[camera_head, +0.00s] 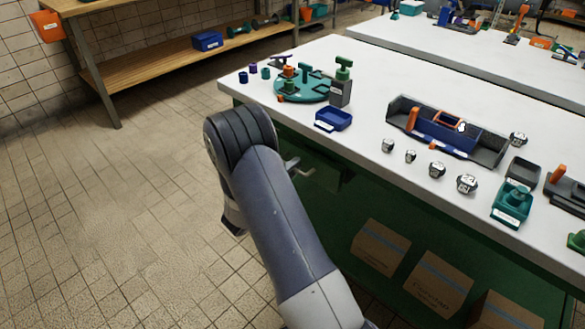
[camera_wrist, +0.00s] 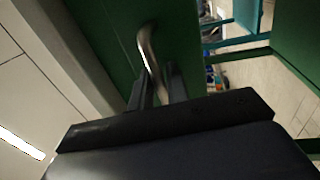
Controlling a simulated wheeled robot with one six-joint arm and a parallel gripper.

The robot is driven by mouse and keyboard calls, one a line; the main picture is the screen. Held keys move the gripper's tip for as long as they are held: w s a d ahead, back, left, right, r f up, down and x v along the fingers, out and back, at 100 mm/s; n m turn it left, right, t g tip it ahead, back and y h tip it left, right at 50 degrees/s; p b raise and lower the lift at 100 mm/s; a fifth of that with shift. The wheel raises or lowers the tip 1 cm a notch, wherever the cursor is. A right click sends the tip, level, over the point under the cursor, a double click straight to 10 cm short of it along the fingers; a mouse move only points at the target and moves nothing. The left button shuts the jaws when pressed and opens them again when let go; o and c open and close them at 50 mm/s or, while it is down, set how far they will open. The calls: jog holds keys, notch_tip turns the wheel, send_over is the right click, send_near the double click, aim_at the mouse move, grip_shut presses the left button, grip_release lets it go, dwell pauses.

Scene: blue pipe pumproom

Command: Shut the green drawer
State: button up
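The green drawer (camera_head: 325,172) is under the left end of the white workbench, partly hidden behind my arm in the head view. Its green front (camera_wrist: 105,30) fills the upper middle of the wrist view, with a curved metal handle (camera_wrist: 149,48) on it. The handle also shows beside my arm in the head view (camera_head: 293,166). My gripper (camera_wrist: 160,88) is at the handle; its two dark fingers lie either side of the handle's lower end. I cannot tell whether they press on it. How far the drawer stands out is not clear.
The white bench top (camera_head: 385,80) holds a teal round rack (camera_head: 300,88), a blue bin (camera_head: 333,119), a tool tray (camera_head: 445,135) and several small parts. Cardboard boxes (camera_head: 380,247) stand under the bench. A wooden shelf (camera_head: 180,55) stands at the back left. The tiled floor at left is clear.

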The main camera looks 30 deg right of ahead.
grip_shut()
jog(key=shift+f+p+x, duration=0.1)
jog(key=shift+p+x, duration=0.1)
jog(key=shift+x, duration=0.5)
jog(key=shift+f+p+x, duration=0.15)
jog(key=shift+p+x, duration=0.05)
jog(key=shift+x, duration=0.45)
jog(key=shift+o, duration=1.3)
grip_release()
jog(key=p+v, duration=0.1)
jog(key=v, duration=0.9)
jog(key=shift+a, duration=0.35)
jog(key=shift+s, duration=0.1)
